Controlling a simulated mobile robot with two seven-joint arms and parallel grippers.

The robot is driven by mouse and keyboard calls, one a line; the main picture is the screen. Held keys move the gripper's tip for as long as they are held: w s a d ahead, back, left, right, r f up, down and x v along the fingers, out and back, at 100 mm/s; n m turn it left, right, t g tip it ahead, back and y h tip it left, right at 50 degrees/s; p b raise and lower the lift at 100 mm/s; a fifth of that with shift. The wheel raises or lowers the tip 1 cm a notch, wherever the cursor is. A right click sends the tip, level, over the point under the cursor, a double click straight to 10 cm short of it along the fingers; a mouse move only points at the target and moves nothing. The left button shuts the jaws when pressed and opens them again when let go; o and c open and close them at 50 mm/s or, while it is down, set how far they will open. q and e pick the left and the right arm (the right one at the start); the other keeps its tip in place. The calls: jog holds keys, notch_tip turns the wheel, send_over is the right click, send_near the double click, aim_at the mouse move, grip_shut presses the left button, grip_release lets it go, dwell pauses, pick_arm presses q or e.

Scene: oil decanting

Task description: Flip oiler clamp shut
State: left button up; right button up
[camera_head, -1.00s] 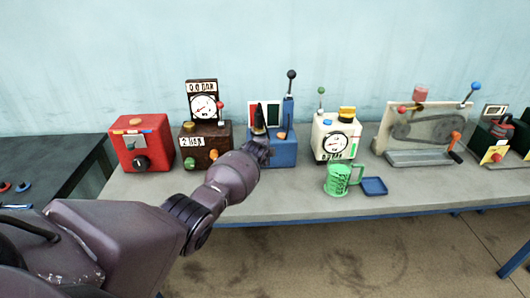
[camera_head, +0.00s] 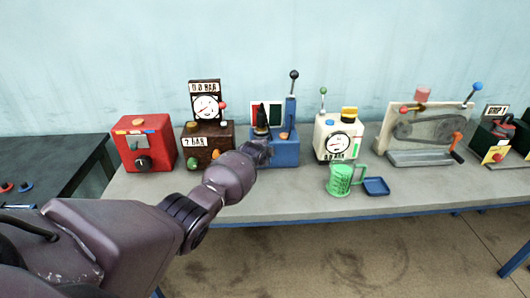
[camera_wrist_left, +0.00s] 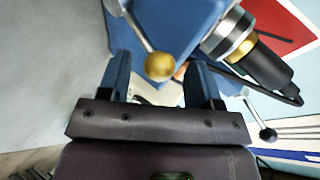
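The blue device (camera_head: 285,152) stands on the bench in the head view, with a dark cone-tipped part (camera_head: 261,122) on top and an upright blue post (camera_head: 290,112). In the left wrist view its blue body (camera_wrist_left: 178,22) fills the top. A gold ball (camera_wrist_left: 159,66) on a thin metal rod comes off that body. My left gripper (camera_wrist_left: 160,75) is open, its two fingers on either side of the ball, with gaps on both sides. In the head view my left gripper (camera_head: 258,152) is in front of the blue device and hides part of it. My right gripper is not in view.
A black and silver cylinder with a gold ring (camera_wrist_left: 245,48) lies close to the right finger. A rod with a black ball (camera_wrist_left: 267,134) is farther right. A brown gauge box (camera_head: 207,145), white gauge box (camera_head: 325,148) and green mug (camera_head: 340,182) stand nearby.

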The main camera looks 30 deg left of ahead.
pick_arm(q)
jog(key=p+v, duration=0.2)
jog(key=v, duration=0.8)
jog(key=shift+s+d+r+p, duration=0.2)
jog(key=shift+s+r+p, duration=0.05)
jog(key=shift+s+p, duration=0.1)
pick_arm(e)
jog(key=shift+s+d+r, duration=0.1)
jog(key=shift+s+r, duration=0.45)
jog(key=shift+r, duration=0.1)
